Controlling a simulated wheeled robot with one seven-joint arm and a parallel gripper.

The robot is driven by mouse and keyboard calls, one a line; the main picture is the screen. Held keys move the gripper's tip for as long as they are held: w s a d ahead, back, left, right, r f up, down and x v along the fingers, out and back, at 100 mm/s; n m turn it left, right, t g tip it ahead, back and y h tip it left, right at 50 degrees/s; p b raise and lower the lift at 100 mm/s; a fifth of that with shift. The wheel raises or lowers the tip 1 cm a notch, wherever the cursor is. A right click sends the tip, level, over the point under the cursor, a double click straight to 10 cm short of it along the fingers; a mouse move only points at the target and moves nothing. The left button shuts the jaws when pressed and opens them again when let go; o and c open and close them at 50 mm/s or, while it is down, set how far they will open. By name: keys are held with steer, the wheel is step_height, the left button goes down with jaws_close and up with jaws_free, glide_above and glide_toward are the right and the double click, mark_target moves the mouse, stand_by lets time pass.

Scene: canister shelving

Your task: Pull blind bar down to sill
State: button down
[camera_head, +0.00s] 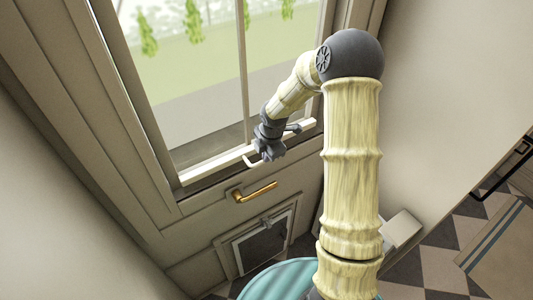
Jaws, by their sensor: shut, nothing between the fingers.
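A pale bar (210,165) runs along the bottom of the window glass, close to the sill. A small white loop handle (251,161) stands out near its middle. My gripper (268,155) is at the bar, just right of the loop handle, and its fingers are shut. It covers part of the bar, and I cannot tell whether it touches the bar or the handle. No blind cloth can be made out over the glass.
A brass lever handle (255,192) juts out below the window. A framed flap (265,243) is set lower in the panel. A pale box (402,229) stands right of my arm. The checkered floor at right has a rug (500,245).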

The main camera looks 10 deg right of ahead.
steer(key=shift+f, duration=0.15)
steer(key=f+b, duration=0.1)
steer(key=f, duration=0.1)
steer(key=f+b, duration=0.2)
steer(key=shift+s+f, duration=0.2)
steer(key=shift+f, duration=0.2)
steer(key=shift+s, duration=0.1)
step_height(320, 180, up, 14)
steer(key=s+p, duration=0.1)
steer(key=s, duration=0.1)
steer(key=shift+d+r+p, duration=0.2)
steer(key=shift+d+p, duration=0.15)
steer(key=shift+d, duration=0.05)
